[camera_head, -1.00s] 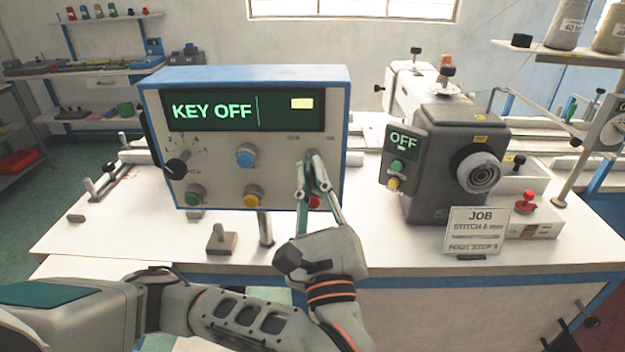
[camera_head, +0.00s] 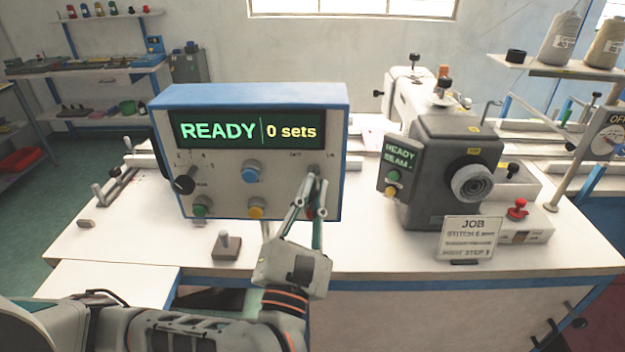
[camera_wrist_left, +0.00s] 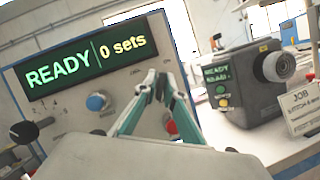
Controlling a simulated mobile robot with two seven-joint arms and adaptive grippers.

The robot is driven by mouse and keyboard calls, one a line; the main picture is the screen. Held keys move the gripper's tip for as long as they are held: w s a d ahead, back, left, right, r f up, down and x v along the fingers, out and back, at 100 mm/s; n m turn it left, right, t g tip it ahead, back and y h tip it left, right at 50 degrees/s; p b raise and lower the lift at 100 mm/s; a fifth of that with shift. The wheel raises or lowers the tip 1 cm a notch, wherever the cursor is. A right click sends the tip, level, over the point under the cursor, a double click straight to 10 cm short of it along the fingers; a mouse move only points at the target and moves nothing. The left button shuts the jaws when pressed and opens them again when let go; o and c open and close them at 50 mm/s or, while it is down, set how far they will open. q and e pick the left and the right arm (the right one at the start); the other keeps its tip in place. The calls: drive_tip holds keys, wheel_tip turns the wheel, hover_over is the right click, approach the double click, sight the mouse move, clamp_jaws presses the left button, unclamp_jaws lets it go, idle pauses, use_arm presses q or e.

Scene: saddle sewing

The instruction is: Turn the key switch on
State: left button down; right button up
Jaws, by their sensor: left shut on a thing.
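The control box (camera_head: 215,155) with a blue rim stands on the white table. Its display (camera_head: 248,131) reads "READY" and "0 sets", and the same text shows in the left wrist view (camera_wrist_left: 85,62). The key switch is at the panel's right side, mostly hidden behind my fingertips. My left gripper (camera_head: 312,178) reaches up to it from below and is shut on the key, with its fingers in front of the panel's lower right. In the left wrist view the fingertips (camera_wrist_left: 160,78) meet at the panel. My right gripper is not in view.
A black selector knob (camera_head: 185,184), a blue button (camera_head: 250,172), a green button (camera_head: 203,206) and a yellow button (camera_head: 256,207) are on the panel. A grey sewing machine head (camera_head: 440,170) and a JOB sign (camera_head: 468,239) stand to the right.

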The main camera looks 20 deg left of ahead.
use_arm(q)
drive_tip(key=shift+m+g+h+p, duration=0.3)
drive_tip(key=shift+m+h, duration=0.5)
drive_tip(key=shift+m, duration=1.3)
drive_tip(key=c, duration=2.2)
unclamp_jaws()
drive_tip(key=shift+c, duration=0.2)
drive_tip(key=v, duration=1.2)
drive_tip(key=shift+r, duration=0.1)
